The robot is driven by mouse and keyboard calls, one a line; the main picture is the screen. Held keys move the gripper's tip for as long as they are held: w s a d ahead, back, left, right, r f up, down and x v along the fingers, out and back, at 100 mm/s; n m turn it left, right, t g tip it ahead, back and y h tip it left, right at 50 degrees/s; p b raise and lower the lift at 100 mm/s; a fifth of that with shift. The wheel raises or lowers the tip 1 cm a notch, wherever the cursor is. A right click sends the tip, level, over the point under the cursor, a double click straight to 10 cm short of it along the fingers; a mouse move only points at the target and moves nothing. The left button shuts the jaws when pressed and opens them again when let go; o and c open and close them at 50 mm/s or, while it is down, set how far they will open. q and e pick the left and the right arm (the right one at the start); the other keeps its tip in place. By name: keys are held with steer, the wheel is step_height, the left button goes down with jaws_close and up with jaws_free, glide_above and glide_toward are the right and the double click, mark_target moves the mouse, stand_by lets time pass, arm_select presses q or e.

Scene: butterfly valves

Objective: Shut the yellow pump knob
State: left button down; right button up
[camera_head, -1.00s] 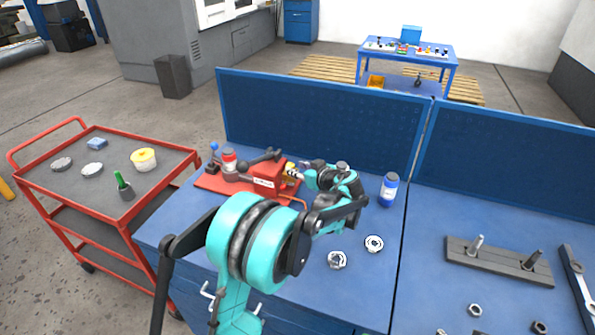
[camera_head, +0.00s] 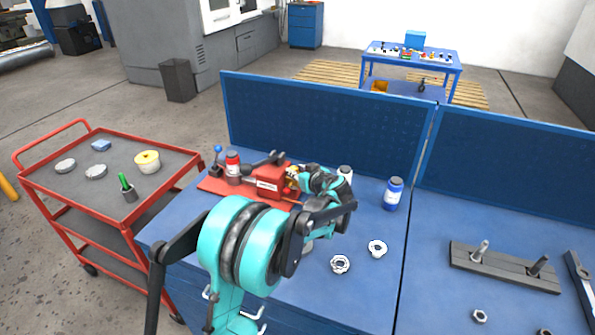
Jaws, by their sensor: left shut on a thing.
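The red pump (camera_head: 270,184) stands on a red base plate (camera_head: 217,187) on the blue workbench. Its yellow knob (camera_head: 291,173) shows only in part at the pump's right end, behind my gripper. My left gripper (camera_head: 297,178) is at the knob from the right, shut on it; its fingers are small and partly hidden by my own wrist. My teal left arm reaches across the bench from the lower left. My right gripper is not in view.
A blue-and-white bottle (camera_head: 393,194) stands right of my wrist. A grey bar with pegs (camera_head: 503,267) lies at right. A blue panel (camera_head: 320,128) closes off the back. A red cart (camera_head: 75,180) stands at left.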

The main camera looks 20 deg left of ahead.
arm_select(q)
steer(key=c, duration=1.5)
jaws_free()
